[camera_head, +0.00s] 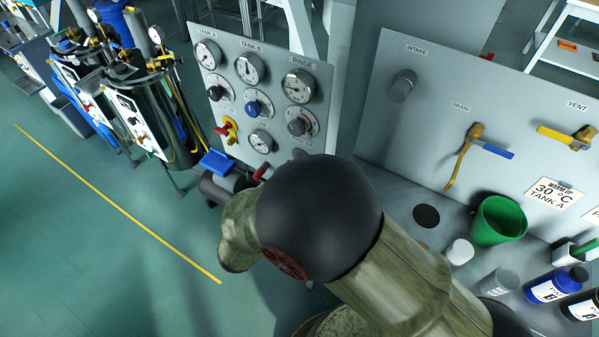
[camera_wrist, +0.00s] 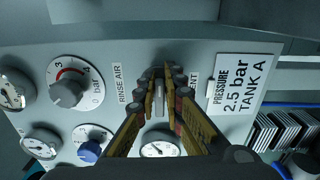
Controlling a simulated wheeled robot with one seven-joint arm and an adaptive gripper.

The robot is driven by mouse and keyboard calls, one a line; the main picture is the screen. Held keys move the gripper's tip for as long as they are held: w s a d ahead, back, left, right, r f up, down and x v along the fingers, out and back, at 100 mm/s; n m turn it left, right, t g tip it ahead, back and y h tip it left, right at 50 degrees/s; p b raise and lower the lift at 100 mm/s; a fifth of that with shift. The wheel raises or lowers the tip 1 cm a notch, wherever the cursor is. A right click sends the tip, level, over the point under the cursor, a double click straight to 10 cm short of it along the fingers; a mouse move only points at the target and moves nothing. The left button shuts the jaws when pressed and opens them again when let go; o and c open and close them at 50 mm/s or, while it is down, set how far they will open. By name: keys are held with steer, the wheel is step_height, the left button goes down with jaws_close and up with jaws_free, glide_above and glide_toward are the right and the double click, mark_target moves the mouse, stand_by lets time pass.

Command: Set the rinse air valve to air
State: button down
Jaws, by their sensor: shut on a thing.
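In the wrist view, my gripper (camera_wrist: 168,78) is at the panel, beside the vertical RINSE AIR label (camera_wrist: 118,85). Its two yellow-and-black fingers are closed on the rinse air valve. Most of that valve is hidden by the fingers; a grey piece (camera_wrist: 159,104) shows between them. A second label (camera_wrist: 193,85), partly covered, ends in "ENT" on the other side of the fingers. I cannot tell which way the valve points. In the head view, my own arm covers the gripper and the valve.
The gauge panel (camera_head: 277,55) carries several dials, a blue knob (camera_head: 252,108) and a red-and-yellow valve (camera_head: 228,130). In the wrist view, a dial knob (camera_wrist: 66,92) and a PRESSURE card (camera_wrist: 234,84) flank the fingers. A green cup (camera_head: 497,222) and bottles stand right.

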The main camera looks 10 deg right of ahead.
steer(key=shift+r+m, duration=0.2)
steer(key=shift+m, duration=0.1)
steer(key=c, duration=2)
jaws_free()
steer(key=shift+f, duration=0.1)
steer(key=shift+o, duration=0.4)
steer(key=v, duration=1.2)
